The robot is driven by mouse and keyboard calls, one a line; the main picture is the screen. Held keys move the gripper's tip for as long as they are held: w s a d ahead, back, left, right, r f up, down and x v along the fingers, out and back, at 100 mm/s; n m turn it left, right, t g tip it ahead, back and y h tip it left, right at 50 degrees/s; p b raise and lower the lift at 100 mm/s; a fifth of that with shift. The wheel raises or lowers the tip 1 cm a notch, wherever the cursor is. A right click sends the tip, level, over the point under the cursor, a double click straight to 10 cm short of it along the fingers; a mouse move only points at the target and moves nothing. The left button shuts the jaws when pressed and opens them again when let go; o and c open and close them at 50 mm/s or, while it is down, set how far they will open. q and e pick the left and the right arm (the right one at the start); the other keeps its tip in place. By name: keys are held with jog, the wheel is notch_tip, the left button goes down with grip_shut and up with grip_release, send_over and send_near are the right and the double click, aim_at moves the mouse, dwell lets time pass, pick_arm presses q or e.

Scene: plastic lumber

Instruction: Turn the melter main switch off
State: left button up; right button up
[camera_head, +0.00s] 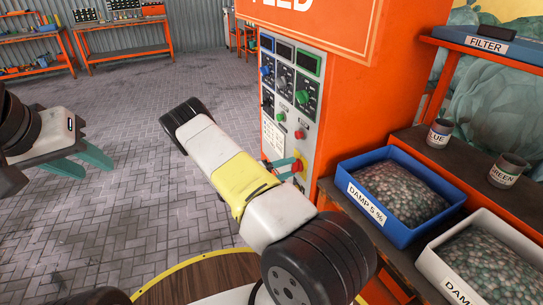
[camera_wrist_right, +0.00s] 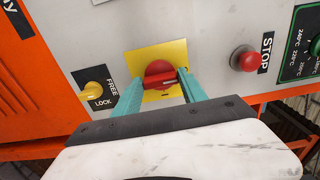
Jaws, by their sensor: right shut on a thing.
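The melter main switch is a red rotary knob (camera_wrist_right: 158,74) on a yellow plate (camera_wrist_right: 176,50), seen in the right wrist view. Its handle lies roughly crosswise in that picture. My right gripper (camera_wrist_right: 160,88) has its teal fingers on both sides of the knob and is shut on it. In the head view the right gripper (camera_head: 283,164) reaches the lower part of the grey control panel (camera_head: 307,140), partly hiding the switch (camera_head: 299,166). My left gripper (camera_head: 98,174) is at the left over the floor, its teal fingers apart and empty.
Beside the switch are a yellow FREE/LOCK knob (camera_wrist_right: 95,92) and a red STOP button (camera_wrist_right: 244,59). To the right of the orange cabinet (camera_head: 350,90) stand a blue DAMP tray (camera_head: 376,216), a white tray (camera_head: 436,270) and two cups. The paved floor at left is clear.

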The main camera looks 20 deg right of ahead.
jog(key=o, duration=1.4)
jog(key=shift+c, duration=0.2)
jog(key=shift+a, duration=0.1)
jog(key=a, duration=0.7)
jog(key=shift+s+a, duration=0.3)
jog(key=shift+a, duration=0.05)
